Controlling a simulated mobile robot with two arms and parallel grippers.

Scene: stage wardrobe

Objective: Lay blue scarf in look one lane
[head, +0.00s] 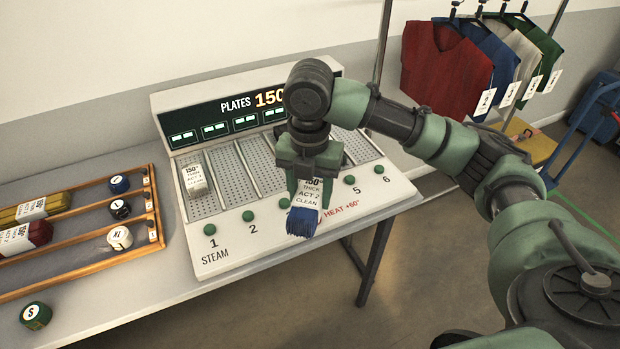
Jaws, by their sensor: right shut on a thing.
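My right gripper (306,188) is shut on the blue scarf (301,223), which hangs below the fingers over the front of the plate machine, near the "HEAT +60°" lettering. Its white tag, reading 150° THICK ACT 2 CLEAN, faces up; the gripper hides much of the scarf. The wooden lane tray (70,285) lies on the table to the left, well apart from the gripper. A yellow roll (58,202) and a red roll (40,232) lie in its lanes. Small tags mark the lanes' right ends; I cannot read which is look one. My left gripper is out of view.
The plate machine (215,262) has a white tagged piece (195,180) on plate 1. Blue (119,184), black (120,208) and white (120,238) round pieces sit in the tray. A green one (35,315) sits in front. Garments (440,70) hang at the back right.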

